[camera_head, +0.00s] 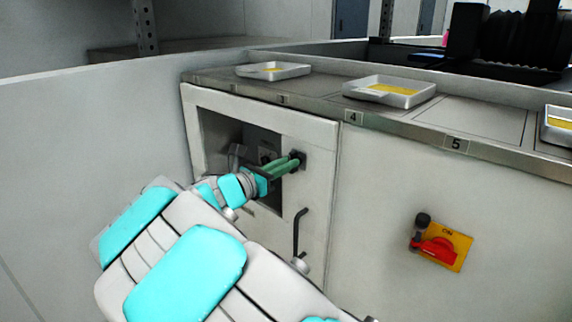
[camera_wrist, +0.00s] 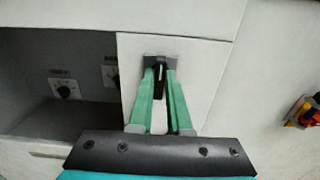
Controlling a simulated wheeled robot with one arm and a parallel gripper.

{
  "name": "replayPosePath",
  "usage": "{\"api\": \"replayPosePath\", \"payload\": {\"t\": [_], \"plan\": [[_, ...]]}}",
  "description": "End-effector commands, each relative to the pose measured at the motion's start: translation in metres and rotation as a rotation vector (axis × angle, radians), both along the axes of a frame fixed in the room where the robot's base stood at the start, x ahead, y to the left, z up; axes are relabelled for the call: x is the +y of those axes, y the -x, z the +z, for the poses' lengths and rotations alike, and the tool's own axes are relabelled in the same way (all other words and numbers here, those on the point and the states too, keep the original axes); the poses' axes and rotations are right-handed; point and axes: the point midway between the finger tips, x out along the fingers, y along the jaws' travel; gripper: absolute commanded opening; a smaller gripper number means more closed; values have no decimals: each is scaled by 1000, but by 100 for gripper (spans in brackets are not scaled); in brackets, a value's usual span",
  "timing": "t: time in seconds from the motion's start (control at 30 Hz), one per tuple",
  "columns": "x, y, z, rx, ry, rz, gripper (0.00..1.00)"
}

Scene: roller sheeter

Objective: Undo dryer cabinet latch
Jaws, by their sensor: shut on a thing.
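The pale dryer cabinet door (camera_head: 318,185) is below the counter in the head view and looks closed. A small black latch (camera_head: 302,158) sits on its upper right part. The latch also shows in the wrist view (camera_wrist: 159,82), upright between the green fingers. My gripper (camera_head: 292,163) reaches the door from the lower left and is shut on the latch. In the wrist view my gripper (camera_wrist: 161,76) has its fingertips on either side of the latch. The fingers hide part of the latch in the head view.
A black door handle (camera_head: 299,230) hangs below the latch. A dark opening with dial knobs (camera_wrist: 64,89) lies left of the latch. A red rotary switch on a yellow plate (camera_head: 440,251) is at right. Shallow trays (camera_head: 385,99) stand on the counter above.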

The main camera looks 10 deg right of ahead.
Motion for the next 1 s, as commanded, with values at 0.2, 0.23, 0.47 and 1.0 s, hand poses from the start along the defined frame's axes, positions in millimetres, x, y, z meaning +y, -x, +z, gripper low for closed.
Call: {"api": "replayPosePath", "payload": {"t": [0.2,0.23,0.47,1.0], "plan": [[0,0,-1,-61,-43,1,0],[0,0,-2,-75,-53,2,0],[-1,1,-2,-224,-156,1,0],[-3,3,-5,-640,-461,1,0]]}}
